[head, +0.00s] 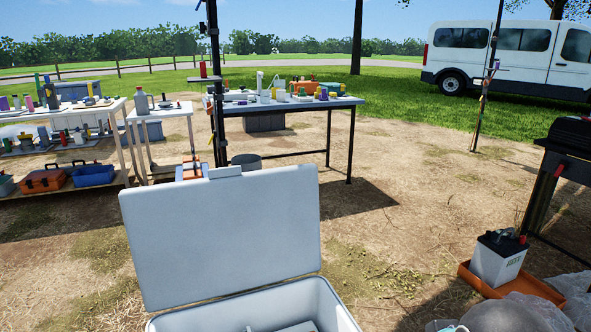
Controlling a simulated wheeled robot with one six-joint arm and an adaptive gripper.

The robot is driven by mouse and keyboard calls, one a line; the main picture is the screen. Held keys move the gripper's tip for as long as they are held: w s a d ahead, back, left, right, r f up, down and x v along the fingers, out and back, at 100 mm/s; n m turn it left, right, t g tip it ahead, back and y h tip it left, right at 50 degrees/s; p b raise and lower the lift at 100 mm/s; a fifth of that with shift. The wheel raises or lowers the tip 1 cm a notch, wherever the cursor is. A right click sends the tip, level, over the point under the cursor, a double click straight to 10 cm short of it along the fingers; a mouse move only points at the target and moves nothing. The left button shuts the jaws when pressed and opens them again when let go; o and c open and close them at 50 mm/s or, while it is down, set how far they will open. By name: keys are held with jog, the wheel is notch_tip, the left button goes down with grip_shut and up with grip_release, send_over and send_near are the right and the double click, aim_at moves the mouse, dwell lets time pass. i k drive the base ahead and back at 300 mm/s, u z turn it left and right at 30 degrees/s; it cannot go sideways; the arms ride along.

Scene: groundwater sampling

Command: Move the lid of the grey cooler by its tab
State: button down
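The grey cooler (335,308) stands at the bottom centre of the head view, cut off by the lower edge. Its pale grey lid (225,240) is up, tilted back from the far rim, with its flat inner face towards me. A small tab (225,172) sticks up from the middle of the lid's top edge. Part of the cooler's inside shows, with a pale object in it that I cannot make out. My gripper is not in view.
A black-legged table (345,101) with sampling gear stands behind the lid. A crowded shelf bench is at left. At right, a white battery (498,258) sits in an orange tray (535,287) beside clear bags. Bare ground lies between.

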aim_at(230, 231)
jog(key=z, duration=0.85)
jog(key=k, duration=1.15)
jog(key=z, duration=0.8)
jog(key=i, duration=1.05)
jog(key=u, duration=0.4)
jog(key=i, duration=1.9)
jog(key=u, duration=1.2)
jog(key=i, duration=1)
jog(key=u, duration=1.55)
jog(key=i, duration=0.65)
jog(key=u, duration=0.55)
